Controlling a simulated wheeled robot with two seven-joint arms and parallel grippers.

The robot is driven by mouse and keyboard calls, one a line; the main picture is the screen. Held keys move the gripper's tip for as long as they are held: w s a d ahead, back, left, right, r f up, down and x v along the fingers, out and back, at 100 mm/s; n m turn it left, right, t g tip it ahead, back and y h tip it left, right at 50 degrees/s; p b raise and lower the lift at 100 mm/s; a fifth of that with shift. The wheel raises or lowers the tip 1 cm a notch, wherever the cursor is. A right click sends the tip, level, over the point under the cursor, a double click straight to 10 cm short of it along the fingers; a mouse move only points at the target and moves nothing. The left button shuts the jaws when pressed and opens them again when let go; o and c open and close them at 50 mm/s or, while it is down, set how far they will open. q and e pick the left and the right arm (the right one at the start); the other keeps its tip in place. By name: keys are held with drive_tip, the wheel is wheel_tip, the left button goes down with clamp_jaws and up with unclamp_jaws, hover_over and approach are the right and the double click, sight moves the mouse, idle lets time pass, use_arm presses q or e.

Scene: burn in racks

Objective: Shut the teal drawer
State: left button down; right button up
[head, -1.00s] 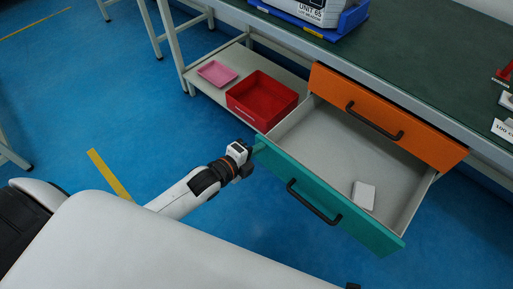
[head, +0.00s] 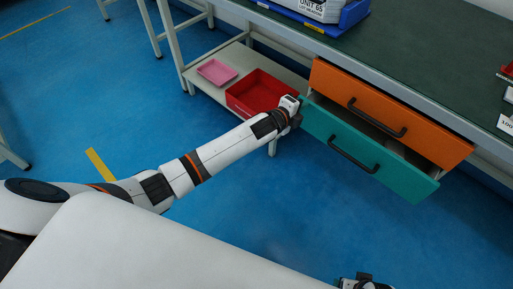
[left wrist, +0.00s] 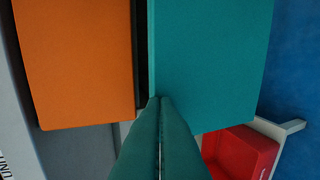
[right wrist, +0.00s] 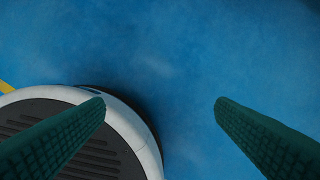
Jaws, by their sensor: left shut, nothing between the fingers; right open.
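The teal drawer (head: 400,168) is below the orange drawer and stands open by a small gap, with a black bar handle (head: 352,154) on its front. A narrow strip of its inside shows behind the front. My left gripper (head: 298,108) is at the left end of the teal front. In the left wrist view its closed fingers (left wrist: 160,100) meet the near end of the teal front (left wrist: 210,60), with nothing between them. My right gripper (right wrist: 160,100) is open and empty above the blue floor; part of it shows at the bottom of the head view (head: 362,283).
The orange drawer (head: 425,133) is shut under the green bench top (head: 430,50). A red bin (head: 247,88) and a pink tray (head: 216,72) sit on the low shelf left of the drawers. The blue floor in front is clear.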

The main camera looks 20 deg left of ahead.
use_arm(q)
drive_tip(key=w, duration=0.1)
drive_tip(key=w+d+b, duration=0.1)
drive_tip(key=w, duration=0.3)
drive_tip(key=shift+w+d+r+b, duration=0.15)
drive_tip(key=shift+d+r+b, duration=0.1)
drive_tip(key=shift+d+b, duration=0.15)
use_arm(e)
drive_tip(key=w+v, duration=0.1)
drive_tip(key=v, duration=0.6)
drive_tip(key=shift+w+r+t, duration=0.3)
drive_tip(key=shift+w+r, duration=0.15)
drive_tip(key=shift+r, duration=0.05)
use_arm(q)
drive_tip(key=shift+r, duration=0.1)
